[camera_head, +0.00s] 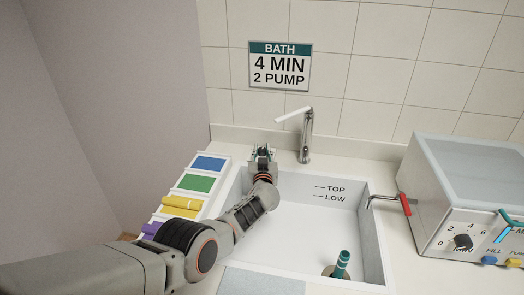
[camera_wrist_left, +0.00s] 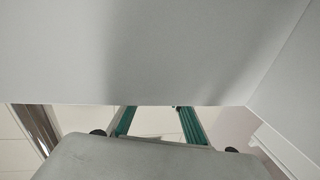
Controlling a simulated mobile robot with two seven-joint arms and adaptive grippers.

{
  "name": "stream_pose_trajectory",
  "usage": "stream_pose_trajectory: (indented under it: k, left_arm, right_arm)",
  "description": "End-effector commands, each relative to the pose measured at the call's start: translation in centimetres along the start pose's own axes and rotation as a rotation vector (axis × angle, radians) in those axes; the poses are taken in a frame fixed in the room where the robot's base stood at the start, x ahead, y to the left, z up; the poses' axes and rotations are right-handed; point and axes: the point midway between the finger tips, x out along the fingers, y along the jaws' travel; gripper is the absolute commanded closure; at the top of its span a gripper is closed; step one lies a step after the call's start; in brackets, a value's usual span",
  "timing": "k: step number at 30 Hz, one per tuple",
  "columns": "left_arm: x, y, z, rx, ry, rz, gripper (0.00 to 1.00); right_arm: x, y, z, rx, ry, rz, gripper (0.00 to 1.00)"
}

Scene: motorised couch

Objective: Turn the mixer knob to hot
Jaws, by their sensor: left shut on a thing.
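A chrome tap (camera_head: 305,137) stands on the counter behind the sink (camera_head: 375,240), its pale arm pointing left. My left gripper (camera_head: 262,150) is at the back left corner of the sink, left of the tap. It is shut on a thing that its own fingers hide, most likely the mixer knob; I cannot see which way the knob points. In the left wrist view the teal-padded fingers (camera_wrist_left: 158,120) stand a little apart, and a pale surface hides their tips. The tap's post (camera_wrist_left: 38,128) also shows there. My right gripper is out of view.
A clear-lidded bath unit (camera_head: 470,185) with a dial and a red-handled spout (camera_head: 405,204) stands right of the sink. A green-and-white plug (camera_head: 341,264) stands in the sink. A BATH sign (camera_head: 280,66) hangs above.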

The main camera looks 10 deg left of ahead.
Motion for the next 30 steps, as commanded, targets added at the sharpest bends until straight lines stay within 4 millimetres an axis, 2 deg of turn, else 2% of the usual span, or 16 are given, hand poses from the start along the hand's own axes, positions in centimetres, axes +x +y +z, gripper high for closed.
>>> stream_pose_trajectory:
  k: [12,24,25,26,27,30]
  left_arm:
    - [0.09,-0.01,-0.16,0.000,0.007,0.121,0.99]
    - [0.07,0.03,-0.26,0.002,0.006,0.137,0.99]
    - [0.07,0.03,-0.26,0.002,0.006,0.137,0.73]
    - [0.07,0.03,-0.26,0.002,0.006,0.137,0.65]
    - [0.07,0.02,-0.25,0.002,0.006,0.137,0.61]
    - [0.04,0.01,-0.18,0.002,0.005,0.136,0.61]
  right_arm:
    - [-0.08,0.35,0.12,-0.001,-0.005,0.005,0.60]
    - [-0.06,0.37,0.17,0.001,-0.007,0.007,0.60]
    - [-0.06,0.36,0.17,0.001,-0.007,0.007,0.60]
    - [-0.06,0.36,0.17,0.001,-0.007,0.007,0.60]
    - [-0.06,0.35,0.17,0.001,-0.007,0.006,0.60]
    - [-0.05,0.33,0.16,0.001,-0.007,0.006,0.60]
